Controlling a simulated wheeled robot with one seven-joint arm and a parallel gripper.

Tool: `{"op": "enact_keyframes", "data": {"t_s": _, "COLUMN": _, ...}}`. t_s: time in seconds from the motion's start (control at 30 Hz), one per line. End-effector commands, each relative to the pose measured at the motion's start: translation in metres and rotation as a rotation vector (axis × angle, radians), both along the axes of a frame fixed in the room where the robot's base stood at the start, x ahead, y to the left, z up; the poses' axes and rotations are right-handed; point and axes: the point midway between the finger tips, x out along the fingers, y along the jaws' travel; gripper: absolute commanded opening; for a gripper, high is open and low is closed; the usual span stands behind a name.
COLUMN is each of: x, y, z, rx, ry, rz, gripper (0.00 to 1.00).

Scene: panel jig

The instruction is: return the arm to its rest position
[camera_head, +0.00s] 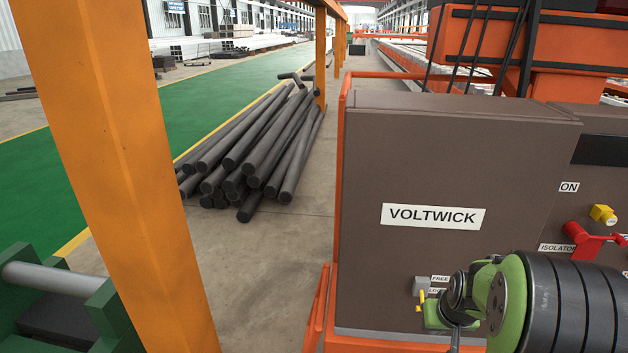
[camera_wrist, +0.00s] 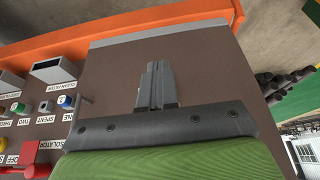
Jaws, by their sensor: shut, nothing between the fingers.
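My gripper (camera_wrist: 157,68) shows in the wrist view with its two grey fingers together and nothing between them. It is in front of a plain brown face of the cabinet; I cannot tell the exact gap. In the head view my green and black arm (camera_head: 562,305) fills the lower right corner, in front of the cabinet. The fingers cannot be made out clearly there.
The brown VOLTWICK cabinet (camera_head: 450,150) has a red isolator handle (camera_head: 583,240) and yellow knob (camera_head: 603,214) close to my arm. An orange post (camera_head: 110,150) stands at left. Dark pipes (camera_head: 255,150) lie on the floor. Grey trays (camera_wrist: 55,69) show in the wrist view.

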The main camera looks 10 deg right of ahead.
Motion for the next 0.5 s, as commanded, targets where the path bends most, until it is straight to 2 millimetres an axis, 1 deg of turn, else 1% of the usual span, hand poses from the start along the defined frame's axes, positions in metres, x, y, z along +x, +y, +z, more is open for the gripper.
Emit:
{"op": "enact_keyframes", "data": {"t_s": 0.03, "x": -0.003, "y": 0.016, "z": 0.032, "rx": -0.007, "ry": -0.017, "rz": 0.025, "gripper": 0.00}}
{"op": "enact_keyframes", "data": {"t_s": 0.07, "x": -0.008, "y": 0.029, "z": 0.052, "rx": -0.009, "ry": -0.022, "rz": 0.041, "gripper": 0.00}}
{"op": "enact_keyframes", "data": {"t_s": 0.1, "x": -0.017, "y": 0.047, "z": 0.080, "rx": -0.012, "ry": -0.030, "rz": 0.065, "gripper": 0.00}}
{"op": "enact_keyframes", "data": {"t_s": 0.17, "x": -0.037, "y": 0.078, "z": 0.121, "rx": -0.014, "ry": -0.038, "rz": 0.103, "gripper": 0.00}}
{"op": "enact_keyframes", "data": {"t_s": 0.2, "x": -0.053, "y": 0.096, "z": 0.144, "rx": -0.015, "ry": -0.044, "rz": 0.127, "gripper": 0.00}}
{"op": "enact_keyframes", "data": {"t_s": 0.27, "x": -0.079, "y": 0.120, "z": 0.174, "rx": -0.016, "ry": -0.050, "rz": 0.160, "gripper": 0.00}}
{"op": "enact_keyframes", "data": {"t_s": 0.3, "x": -0.098, "y": 0.134, "z": 0.192, "rx": -0.016, "ry": -0.057, "rz": 0.182, "gripper": 0.00}}
{"op": "enact_keyframes", "data": {"t_s": 0.37, "x": -0.127, "y": 0.152, "z": 0.213, "rx": -0.016, "ry": -0.064, "rz": 0.211, "gripper": 0.00}}
{"op": "enact_keyframes", "data": {"t_s": 0.4, "x": -0.145, "y": 0.161, "z": 0.223, "rx": -0.015, "ry": -0.071, "rz": 0.229, "gripper": 0.00}}
{"op": "enact_keyframes", "data": {"t_s": 0.5, "x": -0.180, "y": 0.173, "z": 0.236, "rx": -0.013, "ry": -0.078, "rz": 0.257, "gripper": 0.00}}
